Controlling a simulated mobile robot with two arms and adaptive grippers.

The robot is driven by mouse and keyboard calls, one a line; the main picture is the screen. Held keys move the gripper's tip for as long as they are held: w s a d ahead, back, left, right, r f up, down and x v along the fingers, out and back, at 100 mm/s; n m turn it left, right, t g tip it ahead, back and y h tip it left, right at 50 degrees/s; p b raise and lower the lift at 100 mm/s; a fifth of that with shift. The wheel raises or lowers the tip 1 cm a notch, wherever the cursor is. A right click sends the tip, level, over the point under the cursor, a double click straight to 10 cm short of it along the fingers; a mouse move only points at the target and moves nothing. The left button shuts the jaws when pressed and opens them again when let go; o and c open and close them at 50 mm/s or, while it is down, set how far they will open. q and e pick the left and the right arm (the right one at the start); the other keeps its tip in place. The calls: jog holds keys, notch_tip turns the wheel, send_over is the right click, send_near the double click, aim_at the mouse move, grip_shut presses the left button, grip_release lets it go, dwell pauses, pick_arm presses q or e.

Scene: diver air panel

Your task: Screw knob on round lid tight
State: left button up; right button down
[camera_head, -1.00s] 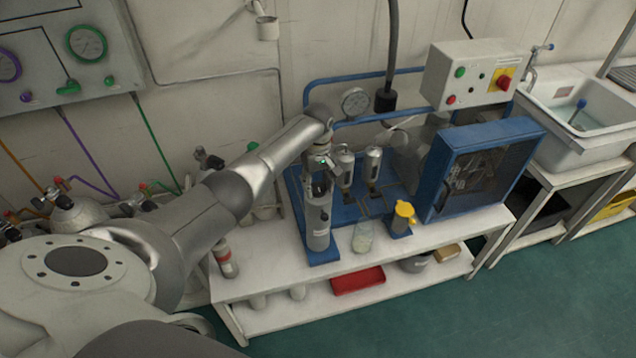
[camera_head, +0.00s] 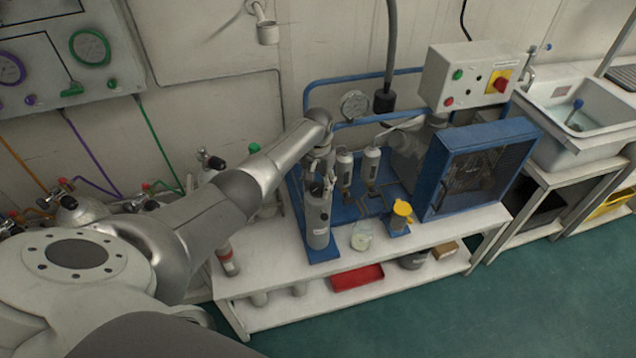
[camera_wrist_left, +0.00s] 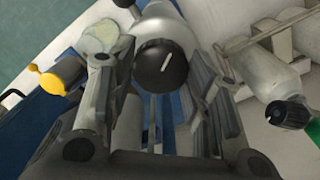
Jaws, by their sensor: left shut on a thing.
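A black round knob (camera_wrist_left: 161,64) with a white line on its top shows in the left wrist view. It sits at the end of a grey cylinder (camera_wrist_left: 165,22), which stands upright at the front of the bench in the head view (camera_head: 318,225). My left gripper (camera_head: 321,178) comes down over the top of this cylinder. In the left wrist view the fingers of the left gripper (camera_wrist_left: 155,80) lie on both sides of the knob, shut on it. The round lid under the knob is mostly hidden. My right gripper is not in view.
A glass jar (camera_head: 361,237) and a yellow-topped blue container (camera_head: 401,215) stand close right of the cylinder. Two silver filters (camera_head: 344,168) and a blue-framed compressor (camera_head: 478,168) stand behind and right. A red tray (camera_head: 357,277) lies on the lower shelf.

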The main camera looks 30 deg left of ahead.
pick_arm(q)
jog(key=m, duration=1.2)
jog(key=shift+m, duration=0.4)
jog(key=m+b, duration=0.1)
jog(key=m, duration=0.5)
jog(key=m+b, duration=0.1)
jog(key=m, duration=0.5)
jog(key=shift+s, duration=0.1)
jog(key=o, duration=1)
